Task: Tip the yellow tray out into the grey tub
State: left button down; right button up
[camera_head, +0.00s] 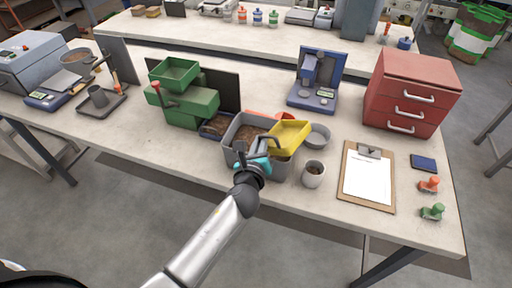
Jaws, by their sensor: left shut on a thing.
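The yellow tray (289,137) is held tilted over the right part of the grey tub (229,146). Its inside looks bare from here. Brown pellets (245,136) lie in the tub on the left side. My left gripper (257,158) is at the front of the tub and is shut on the yellow tray. The exact grip is partly hidden by the gripper. The tub's right part is hidden by the tray and the gripper. My right gripper is not in view.
A green machine (190,104) stands left of the tub, with a dark tray of brown material (215,126) before it. A clipboard (368,178) lies farther right. The front left bench top is clear.

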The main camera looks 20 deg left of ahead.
aim_at(273, 149)
pick_arm(q)
jog(key=d+m+b, duration=0.1)
jog(key=b, duration=0.1)
jog(key=s+d+m+t+y+b, duration=0.1)
jog(key=d+b, duration=0.1)
jog(key=shift+s+d+f+m, duration=0.15)
jog(key=shift+d+f+m, duration=0.05)
jog(key=shift+d+m, duration=0.1)
jog(key=shift+s+d+r+t+b, duration=0.1)
jog(key=shift+t+b, duration=0.2)
jog(key=shift+b, duration=0.05)
